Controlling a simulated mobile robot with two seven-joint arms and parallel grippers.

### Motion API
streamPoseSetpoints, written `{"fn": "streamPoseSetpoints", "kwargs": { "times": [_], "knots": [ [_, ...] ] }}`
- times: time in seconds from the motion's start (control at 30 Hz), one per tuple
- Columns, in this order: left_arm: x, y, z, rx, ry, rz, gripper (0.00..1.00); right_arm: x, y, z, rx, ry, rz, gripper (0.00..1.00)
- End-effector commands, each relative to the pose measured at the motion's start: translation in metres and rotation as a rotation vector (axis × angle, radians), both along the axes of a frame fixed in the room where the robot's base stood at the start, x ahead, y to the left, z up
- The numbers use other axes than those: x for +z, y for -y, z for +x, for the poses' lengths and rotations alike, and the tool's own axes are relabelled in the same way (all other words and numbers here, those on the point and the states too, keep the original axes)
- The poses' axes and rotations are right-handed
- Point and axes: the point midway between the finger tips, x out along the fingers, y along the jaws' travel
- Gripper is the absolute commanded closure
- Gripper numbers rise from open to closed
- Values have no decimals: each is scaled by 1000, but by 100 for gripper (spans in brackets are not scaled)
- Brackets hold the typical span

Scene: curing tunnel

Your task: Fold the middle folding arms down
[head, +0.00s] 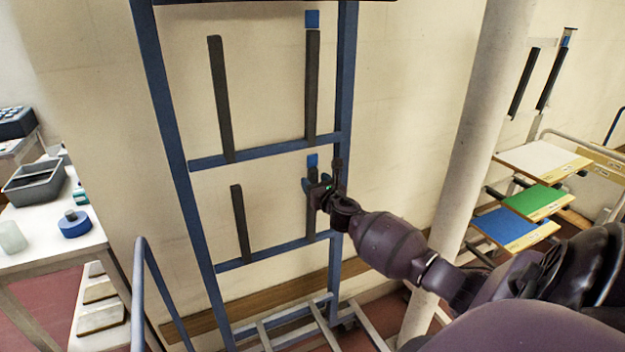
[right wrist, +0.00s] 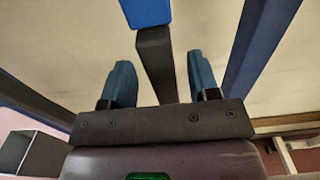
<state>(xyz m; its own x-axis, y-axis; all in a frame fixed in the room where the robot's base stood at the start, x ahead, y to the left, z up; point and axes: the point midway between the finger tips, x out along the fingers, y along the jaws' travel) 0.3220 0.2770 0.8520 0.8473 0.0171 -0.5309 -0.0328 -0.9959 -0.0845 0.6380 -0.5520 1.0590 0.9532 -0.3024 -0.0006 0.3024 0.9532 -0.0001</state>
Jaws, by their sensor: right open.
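A blue rack frame (head: 178,150) carries two visible pairs of dark folding arms, all standing upright along it. The upper pair has a left arm (head: 220,100) and a right arm (head: 312,88); the lower pair has a left arm (head: 240,222) and a right arm (head: 311,220). Both right arms have blue tips. My right gripper (head: 318,184) is at the upper part of the lower right arm. In the right wrist view, its open fingers (right wrist: 159,80) stand either side of a dark arm (right wrist: 156,62) with a blue tip (right wrist: 146,12), with gaps visible. My left gripper is out of view.
A white pillar (head: 478,130) stands right of the rack, close to my right arm. Beyond it is a cart with white, green (head: 537,200) and blue boards. At left, a table (head: 50,262) holds a grey bin (head: 35,183). A blue rail (head: 140,290) stands in front.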

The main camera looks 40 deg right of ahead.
Motion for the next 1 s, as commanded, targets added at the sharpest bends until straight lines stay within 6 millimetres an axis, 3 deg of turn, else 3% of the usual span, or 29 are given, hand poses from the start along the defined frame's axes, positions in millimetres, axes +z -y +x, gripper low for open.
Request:
{"fn": "streamPoseSetpoints", "kwargs": {
  "times": [0.2, 0.6, 0.93, 1.0],
  "knots": [
    [-1, 0, 0, 0, 1, -1, 100, 0, 6, 18, -1, 1, 0, 45],
    [-1, 0, 1, 0, 2, -1, 100, 0, 7, 22, 0, 0, 0, 46],
    [-1, 0, 1, 0, 2, 0, 100, 0, 7, 22, 0, 0, 0, 97],
    [-1, 0, 1, 0, 2, 0, 100, 0, 7, 22, 0, 0, 0, 100]
  ]
}}
